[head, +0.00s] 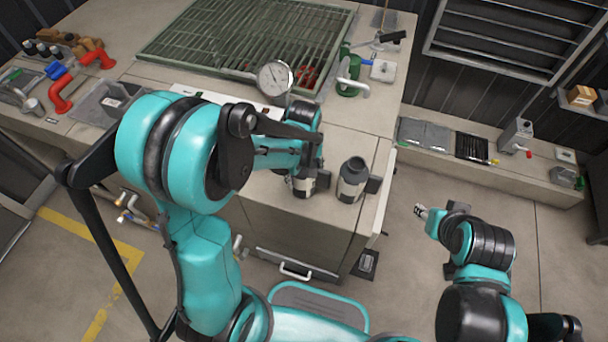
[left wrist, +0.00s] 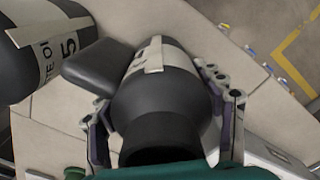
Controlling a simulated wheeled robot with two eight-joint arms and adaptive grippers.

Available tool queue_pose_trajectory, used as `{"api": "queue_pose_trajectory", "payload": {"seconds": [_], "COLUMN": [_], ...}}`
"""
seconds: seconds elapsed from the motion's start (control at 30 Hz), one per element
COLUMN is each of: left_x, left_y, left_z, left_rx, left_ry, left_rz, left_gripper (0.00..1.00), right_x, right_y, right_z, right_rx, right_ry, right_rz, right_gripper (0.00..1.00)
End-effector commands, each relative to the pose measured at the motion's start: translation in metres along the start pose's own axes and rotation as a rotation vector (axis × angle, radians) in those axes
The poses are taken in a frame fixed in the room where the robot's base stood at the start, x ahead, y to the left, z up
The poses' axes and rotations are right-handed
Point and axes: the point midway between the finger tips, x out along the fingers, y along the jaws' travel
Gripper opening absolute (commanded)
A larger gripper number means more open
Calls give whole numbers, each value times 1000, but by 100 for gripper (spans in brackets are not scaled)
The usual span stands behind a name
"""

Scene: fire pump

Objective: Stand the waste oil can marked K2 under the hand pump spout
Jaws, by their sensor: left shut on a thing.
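My left gripper (head: 305,163) is shut on a dark grey can (head: 303,184) with a pale label. In the left wrist view the fingers (left wrist: 165,125) close around the sides of this can (left wrist: 150,98); its label is too cut off to read. A second dark can (head: 352,180) stands just to the right on the bench. A green pump-like fitting (head: 347,76) with a pale curved pipe stands behind, right of the grating. My right gripper (head: 426,213) is away over the floor, its jaws unclear.
A round gauge (head: 275,78) stands between the cans and the grating (head: 240,35). Red pipework (head: 75,85) is at the left of the bench. A low shelf (head: 540,178) with tools runs along the right wall. The bench right of the second can is narrow.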

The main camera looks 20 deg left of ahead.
Motion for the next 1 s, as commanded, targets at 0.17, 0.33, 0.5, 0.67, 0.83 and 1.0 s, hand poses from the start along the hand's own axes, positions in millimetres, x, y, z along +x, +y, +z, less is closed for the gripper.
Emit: {"api": "queue_pose_trajectory", "payload": {"seconds": [0.17, 0.33, 0.5, 0.67, 0.83, 1.0], "left_x": [4, 3, 3, -2, -30, -70], "left_y": [0, 0, 0, 0, 0, 0], "left_z": [0, 0, 0, 0, 0, 0], "left_rx": [0, 0, 0, 0, 0, 0], "left_ry": [0, 0, 0, 0, 0, 0], "left_rz": [0, 0, 0, 0, 0, 0], "left_gripper": [27, 88, 88, 88, 88, 88], "right_x": [3, 2, 2, -1, -11, -24], "right_y": [0, 0, 0, 0, 0, 0], "right_z": [2, 2, 2, -1, -8, -17], "right_rx": [0, 0, 0, 0, 0, 0], "right_ry": [0, 0, 0, 0, 0, 0], "right_rz": [0, 0, 0, 0, 0, 0], "right_gripper": [40, 40, 40, 40, 40, 40]}}
